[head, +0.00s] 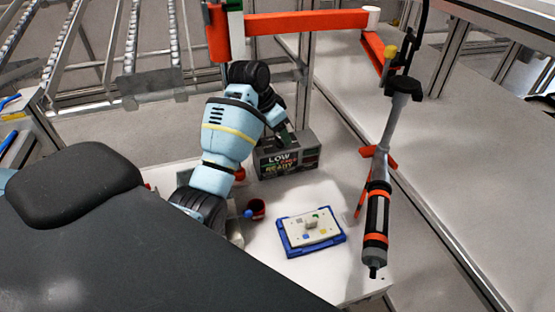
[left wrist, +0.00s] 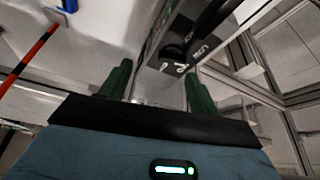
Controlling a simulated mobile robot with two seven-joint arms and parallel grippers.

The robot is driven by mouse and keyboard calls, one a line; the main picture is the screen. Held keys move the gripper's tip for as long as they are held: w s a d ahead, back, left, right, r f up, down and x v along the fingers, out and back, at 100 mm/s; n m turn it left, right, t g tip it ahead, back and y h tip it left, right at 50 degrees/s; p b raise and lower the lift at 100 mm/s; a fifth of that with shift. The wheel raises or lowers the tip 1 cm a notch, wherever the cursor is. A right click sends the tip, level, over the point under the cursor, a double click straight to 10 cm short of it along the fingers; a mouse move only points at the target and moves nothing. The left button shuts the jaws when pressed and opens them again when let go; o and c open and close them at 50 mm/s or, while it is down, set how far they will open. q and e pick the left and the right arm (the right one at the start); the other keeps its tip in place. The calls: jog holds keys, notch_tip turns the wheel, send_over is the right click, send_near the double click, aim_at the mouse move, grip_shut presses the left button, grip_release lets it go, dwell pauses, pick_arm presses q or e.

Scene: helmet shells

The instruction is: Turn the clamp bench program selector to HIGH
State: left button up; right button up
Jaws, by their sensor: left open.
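The clamp bench control box (head: 287,158) is a grey box on the white bench, with a display that reads LOW and READY. My left gripper (head: 284,138) reaches down at the top of the box; its fingertips are partly hidden in the head view. In the left wrist view its two green fingers (left wrist: 158,80) are apart with nothing between them. Beyond the fingertips is the box's dark panel (left wrist: 188,28), with a dark round knob (left wrist: 173,52) and small white marks. I cannot tell which mark the knob points to. My right gripper is not in view.
A blue tray (head: 284,239) with a white plate (head: 311,227) lies in front of the box. A black and orange tool (head: 376,225) hangs at the right from an orange arm (head: 305,22). A small dark red cup (head: 257,208) stands left of the tray.

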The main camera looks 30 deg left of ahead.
pick_arm(q)
jog(key=s+d+r, duration=0.1)
jog(key=s+d, duration=0.6)
jog(key=s, duration=0.4)
jog(key=shift+s+d+r, duration=0.15)
jog(key=shift+s+r, duration=0.05)
jog(key=shift+s, duration=0.2)
